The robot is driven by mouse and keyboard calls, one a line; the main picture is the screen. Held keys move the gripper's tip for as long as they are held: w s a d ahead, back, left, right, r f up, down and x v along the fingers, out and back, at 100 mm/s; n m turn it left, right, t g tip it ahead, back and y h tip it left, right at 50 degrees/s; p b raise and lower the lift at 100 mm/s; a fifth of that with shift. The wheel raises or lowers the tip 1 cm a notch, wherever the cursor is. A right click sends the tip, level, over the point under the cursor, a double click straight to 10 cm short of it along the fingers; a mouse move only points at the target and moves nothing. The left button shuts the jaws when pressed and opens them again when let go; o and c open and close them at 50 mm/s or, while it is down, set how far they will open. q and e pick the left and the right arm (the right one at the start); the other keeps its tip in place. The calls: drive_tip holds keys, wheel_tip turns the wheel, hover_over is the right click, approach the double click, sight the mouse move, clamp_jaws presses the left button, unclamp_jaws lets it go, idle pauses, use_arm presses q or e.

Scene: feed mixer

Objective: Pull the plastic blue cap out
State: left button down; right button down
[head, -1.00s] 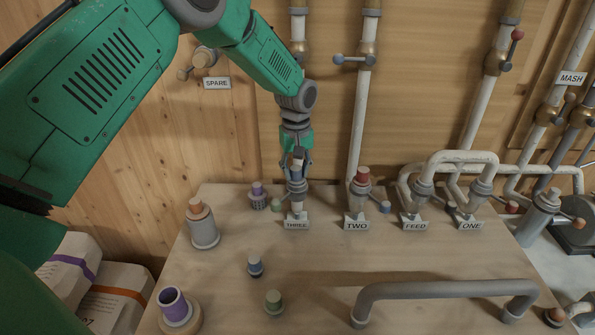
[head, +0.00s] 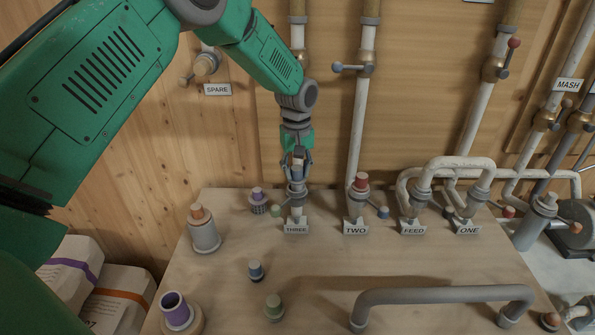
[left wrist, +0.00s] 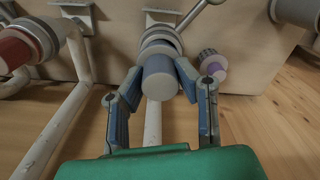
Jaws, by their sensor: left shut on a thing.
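The plastic blue cap (left wrist: 159,77) sits in the grey collar of the port labelled THREE (head: 296,229). In the left wrist view its round grey-blue end faces me, between my fingers. My left gripper (head: 297,172) reaches down from above onto this port and is shut on the cap; its fingers also show in the left wrist view (left wrist: 160,84), one on each side of the cap. The cap is partly hidden by the fingers in the head view (head: 297,173). My right gripper is not in view.
A red cap (head: 361,181) stands in port TWO, right of my gripper. A curved pipe (head: 455,162) joins FEED and ONE. A purple cap (head: 258,194) stands left of THREE. A grey handle (head: 445,294) crosses the front of the bench.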

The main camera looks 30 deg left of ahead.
use_arm(q)
drive_tip(key=shift+r, duration=0.15)
drive_tip(key=shift+r+p, duration=0.45)
drive_tip(key=shift+r, duration=0.05)
drive_tip(key=shift+r+p, duration=0.6)
drive_tip(key=shift+r, duration=1.3)
